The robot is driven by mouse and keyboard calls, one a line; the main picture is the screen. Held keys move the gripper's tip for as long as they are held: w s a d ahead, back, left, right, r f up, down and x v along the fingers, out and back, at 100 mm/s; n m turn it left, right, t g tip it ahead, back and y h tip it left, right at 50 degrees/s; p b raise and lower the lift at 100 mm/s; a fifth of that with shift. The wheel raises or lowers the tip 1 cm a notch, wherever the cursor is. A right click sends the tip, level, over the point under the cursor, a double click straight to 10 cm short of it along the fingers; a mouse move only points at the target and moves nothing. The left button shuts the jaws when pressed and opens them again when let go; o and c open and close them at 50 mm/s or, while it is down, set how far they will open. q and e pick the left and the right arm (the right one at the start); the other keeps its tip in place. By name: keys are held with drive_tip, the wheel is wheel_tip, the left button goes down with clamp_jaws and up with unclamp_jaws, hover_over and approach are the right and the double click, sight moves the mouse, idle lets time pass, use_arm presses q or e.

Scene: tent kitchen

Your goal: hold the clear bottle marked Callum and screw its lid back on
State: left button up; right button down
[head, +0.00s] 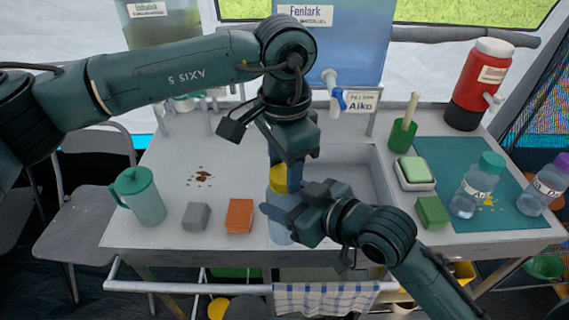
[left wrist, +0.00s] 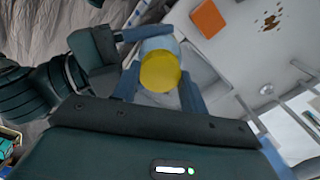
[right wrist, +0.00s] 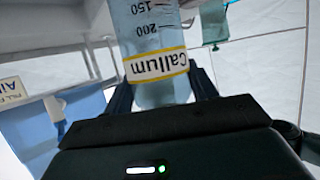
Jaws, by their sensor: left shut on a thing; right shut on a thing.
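The clear bottle (head: 279,236) stands upright at the front of the counter, by the sink. Its label reading Callum (right wrist: 156,65) shows in the right wrist view, with measuring marks on the body. My right gripper (head: 284,212) is shut around the bottle's body from the right. The yellow lid (head: 278,178) is at the bottle's top; it also shows from above in the left wrist view (left wrist: 161,71). My left gripper (head: 286,172) points down from above and is shut on the lid. Its fingers partly hide the lid, and I cannot tell how tightly it sits on the neck.
The sink (head: 350,165) lies behind the bottle. A green block (head: 432,212) and two bottles on a teal mat (head: 450,155) are at right.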

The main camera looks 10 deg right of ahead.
use_arm(q)
drive_tip(key=o, duration=1)
drive_tip(key=shift+c, duration=0.2)
drive_tip(key=shift+r, duration=0.15)
wheel_tip(320, 180, up, 4)
drive_tip(key=shift+d+r, duration=0.1)
drive_tip(key=shift+r, duration=0.1)
drive_tip(key=shift+c, duration=0.4)
